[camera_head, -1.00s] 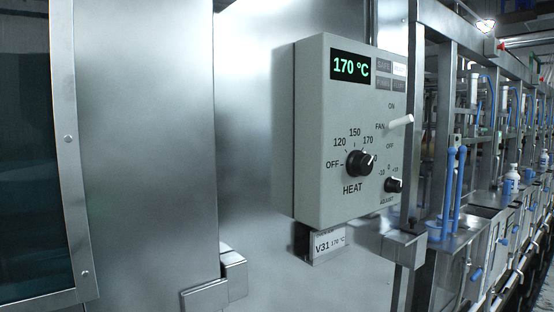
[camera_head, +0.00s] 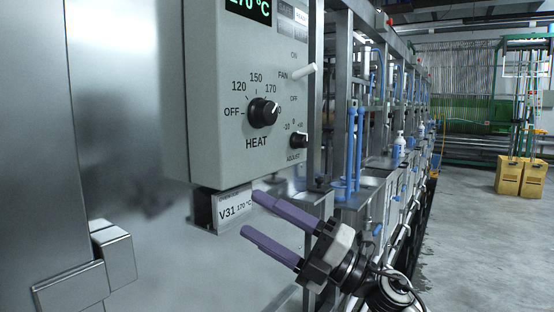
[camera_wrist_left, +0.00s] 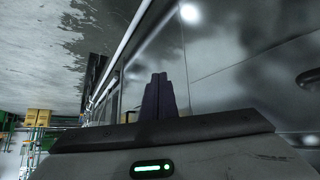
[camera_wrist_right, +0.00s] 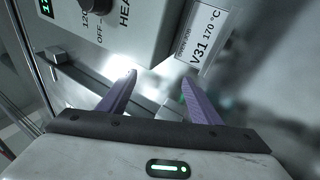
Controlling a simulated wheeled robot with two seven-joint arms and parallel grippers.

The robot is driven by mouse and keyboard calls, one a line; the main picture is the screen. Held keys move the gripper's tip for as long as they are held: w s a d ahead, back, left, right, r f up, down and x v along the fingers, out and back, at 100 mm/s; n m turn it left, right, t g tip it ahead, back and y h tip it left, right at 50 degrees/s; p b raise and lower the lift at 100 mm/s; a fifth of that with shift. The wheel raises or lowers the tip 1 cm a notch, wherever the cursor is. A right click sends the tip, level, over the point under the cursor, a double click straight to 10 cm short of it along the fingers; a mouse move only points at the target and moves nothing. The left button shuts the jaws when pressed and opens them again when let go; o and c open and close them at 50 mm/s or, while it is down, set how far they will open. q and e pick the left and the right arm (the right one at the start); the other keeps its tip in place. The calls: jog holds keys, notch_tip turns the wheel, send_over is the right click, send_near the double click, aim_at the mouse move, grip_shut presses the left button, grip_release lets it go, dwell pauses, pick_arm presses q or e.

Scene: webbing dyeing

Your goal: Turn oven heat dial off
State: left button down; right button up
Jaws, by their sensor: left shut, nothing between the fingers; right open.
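The black HEAT dial (camera_head: 263,112) is on the front of a grey control box (camera_head: 215,75). Its white mark points to the upper right, on the 170 side, away from OFF. The display (camera_head: 249,9) reads 170 °C, cut by the top edge. My right gripper (camera_head: 252,215) has purple fingers, open and empty, below the dial near the V31 label, touching nothing that I can make out. In the right wrist view the dial (camera_wrist_right: 98,4) is at the top edge, beyond the fingers. My left gripper (camera_wrist_left: 160,98) is shut and empty; it is outside the head view.
A white FAN lever (camera_head: 304,70) and a smaller ADJUST knob (camera_head: 298,140) sit right of the dial. The V31 label (camera_head: 236,207) hangs under the box. A metal latch (camera_head: 85,270) projects at lower left. Dyeing units with blue tubes (camera_head: 355,145) line the right; yellow boxes (camera_head: 520,176) stand beyond.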

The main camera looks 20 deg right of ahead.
notch_tip(320, 180, up, 8)
jog(key=n+g+b, duration=0.2)
jog(key=n+g, duration=0.1)
jog(key=n, duration=0.5)
jog(key=n+t+h+b, duration=0.2)
jog(key=n+t+h, duration=0.1)
jog(key=h, duration=0.3)
send_near(272, 112)
jog(key=p+x, duration=0.1)
jog(key=x, duration=0.6)
jog(key=shift+w+a+r+p, duration=0.1)
jog(key=shift+w+a+p, duration=0.15)
jog(key=shift+p, duration=0.15)
jog(key=shift+w+a, duration=0.25)
jog(key=shift+w, duration=0.15)
jog(key=c, duration=1)
